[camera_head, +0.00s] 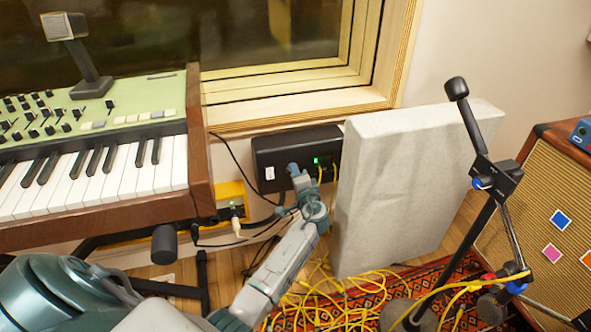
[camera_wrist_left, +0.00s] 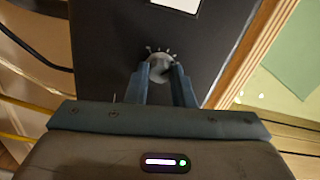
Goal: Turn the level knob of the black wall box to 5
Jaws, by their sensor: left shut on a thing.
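The black wall box (camera_head: 268,150) is on the wall below the window, with a small green light and a white label on its front. In the left wrist view, the box face (camera_wrist_left: 105,45) carries a round grey level knob (camera_wrist_left: 159,66) with small tick marks around it. My left gripper (camera_head: 296,170) reaches up to the box front. In the left wrist view, its two fingers (camera_wrist_left: 162,77) are shut on the knob, one on each side. I cannot read the knob's setting. The knob is hidden by the gripper in the head view. My right gripper is not in view.
A pale panel (camera_head: 405,180) stands close to the right of the box. A keyboard (camera_head: 100,160) is on the left, with an orange box (camera_head: 232,200) below. Yellow cables (camera_head: 325,300) lie on the floor. A microphone stand (camera_head: 470,240) and an amplifier (camera_head: 540,200) are at right.

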